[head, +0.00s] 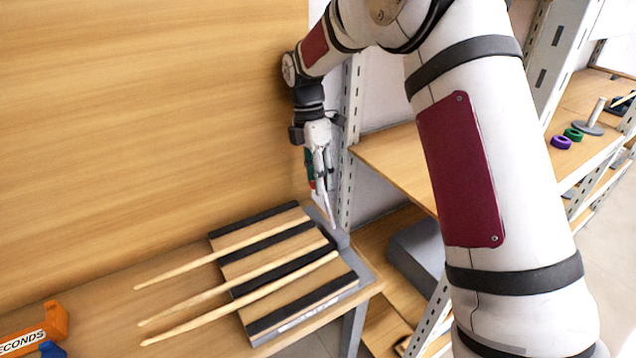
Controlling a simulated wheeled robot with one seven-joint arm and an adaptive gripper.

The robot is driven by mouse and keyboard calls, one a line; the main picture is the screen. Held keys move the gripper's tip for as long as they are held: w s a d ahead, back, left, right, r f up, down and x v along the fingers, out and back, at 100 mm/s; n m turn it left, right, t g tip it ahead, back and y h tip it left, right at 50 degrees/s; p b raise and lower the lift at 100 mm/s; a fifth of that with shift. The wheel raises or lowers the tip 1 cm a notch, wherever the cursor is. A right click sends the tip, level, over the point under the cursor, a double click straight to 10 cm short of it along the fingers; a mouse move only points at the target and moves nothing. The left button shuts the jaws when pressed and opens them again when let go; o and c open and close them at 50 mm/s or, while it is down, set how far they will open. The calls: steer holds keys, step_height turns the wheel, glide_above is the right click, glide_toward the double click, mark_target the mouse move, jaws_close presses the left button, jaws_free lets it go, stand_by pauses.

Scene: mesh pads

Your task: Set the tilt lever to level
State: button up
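My gripper (326,205) points down at the far right corner of the striped board, beside the wooden back panel. It is seen side-on, so the gap between its fingers does not show clearly. A small green and red part (310,172) shows at its left side; I cannot tell whether it belongs to the gripper or to something behind it. The striped board (262,297) has black and wood bands and sits on a grey base (362,268). No tilt lever can be made out clearly; the fingers partly cover the area at the board's far right corner.
Three long pale sticks (190,321) lie across the board and stick out to its left. An orange block marked "ECONDS" (55,322) and a blue piece (52,350) are at lower left. A shelf rack (388,155) stands at right. Bare table lies left of the board.

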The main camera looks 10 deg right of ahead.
steer(key=v, duration=0.5)
steer(key=shift+w+r, duration=0.1)
steer(key=shift+r, duration=0.3)
steer(key=s+d+r+m+t+p, duration=0.2)
steer(key=s+d+r+m+t, duration=0.15)
steer(key=s+r+m, duration=0.95)
steer(key=s+d+m+t+p, duration=0.2)
steer(key=s+m, duration=0.6)
steer(key=s, duration=1.6)
steer(key=shift+s+d+m+t+y, duration=0.2)
steer(key=shift+d+m+t+y, duration=0.15)
steer(key=shift+t, duration=0.2)
